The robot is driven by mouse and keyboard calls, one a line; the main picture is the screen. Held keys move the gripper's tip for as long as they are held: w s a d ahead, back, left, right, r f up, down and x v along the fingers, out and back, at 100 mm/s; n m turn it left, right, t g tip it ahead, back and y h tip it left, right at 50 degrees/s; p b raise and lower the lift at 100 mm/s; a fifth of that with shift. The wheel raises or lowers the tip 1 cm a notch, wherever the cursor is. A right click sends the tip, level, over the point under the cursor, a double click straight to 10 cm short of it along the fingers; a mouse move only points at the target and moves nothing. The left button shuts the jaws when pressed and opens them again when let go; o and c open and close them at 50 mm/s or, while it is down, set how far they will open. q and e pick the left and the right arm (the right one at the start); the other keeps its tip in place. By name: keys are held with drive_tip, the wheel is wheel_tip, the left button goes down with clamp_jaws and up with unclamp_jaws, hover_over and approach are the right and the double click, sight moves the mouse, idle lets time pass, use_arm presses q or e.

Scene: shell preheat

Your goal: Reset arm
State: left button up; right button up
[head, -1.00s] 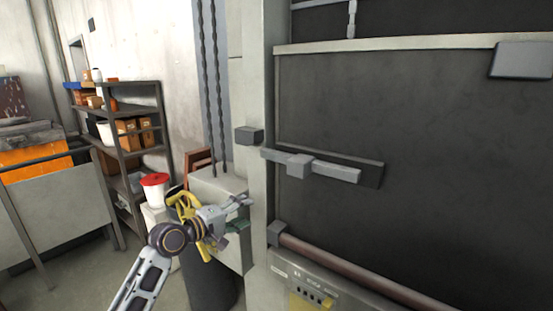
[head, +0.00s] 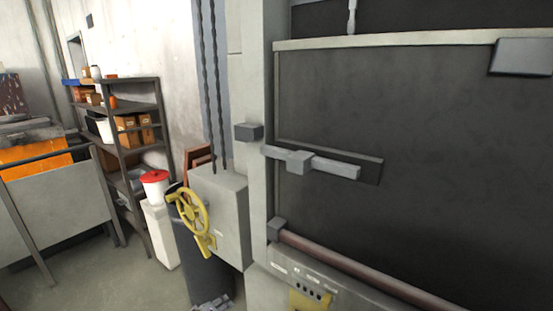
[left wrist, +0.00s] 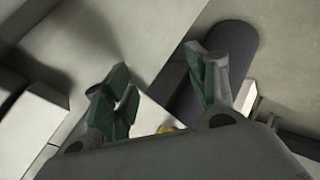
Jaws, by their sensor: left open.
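My left gripper (head: 213,304) shows only in part at the bottom edge of the head view, low in front of a dark bin. In the left wrist view its two green-padded fingers (left wrist: 163,88) stand wide apart with nothing between them. The rest of my left arm is out of the head view. My right gripper is in neither view.
A large dark door (head: 430,170) with a grey latch bar (head: 330,167) fills the right side. Shelves (head: 135,105) and a red-lidded bucket (head: 155,187) stand left. Floor at lower left is clear.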

use_arm(q)
drive_tip(key=s+a+f+m+g+y, duration=0.1)
drive_tip(key=s+a+f+m+g, duration=0.1)
drive_tip(key=s+f, duration=1.05)
drive_tip(key=s+a+f+m+g+y, duration=0.2)
drive_tip(key=s+f, duration=0.9)
drive_tip(key=f, duration=0.3)
drive_tip(key=s+f+m+g, duration=0.1)
drive_tip(key=s+f, duration=0.3)
drive_tip(key=s, duration=0.7)
drive_tip(key=s+f+m+g, duration=0.1)
drive_tip(key=s+f+m, duration=0.2)
drive_tip(key=s, duration=0.8)
drive_tip(key=s+f+m+g, duration=0.2)
drive_tip(key=s+f, duration=0.3)
drive_tip(key=s, duration=0.6)
drive_tip(key=shift+s+a+y, duration=0.15)
drive_tip(key=shift+a+y, duration=0.25)
drive_tip(key=shift+a, duration=0.05)
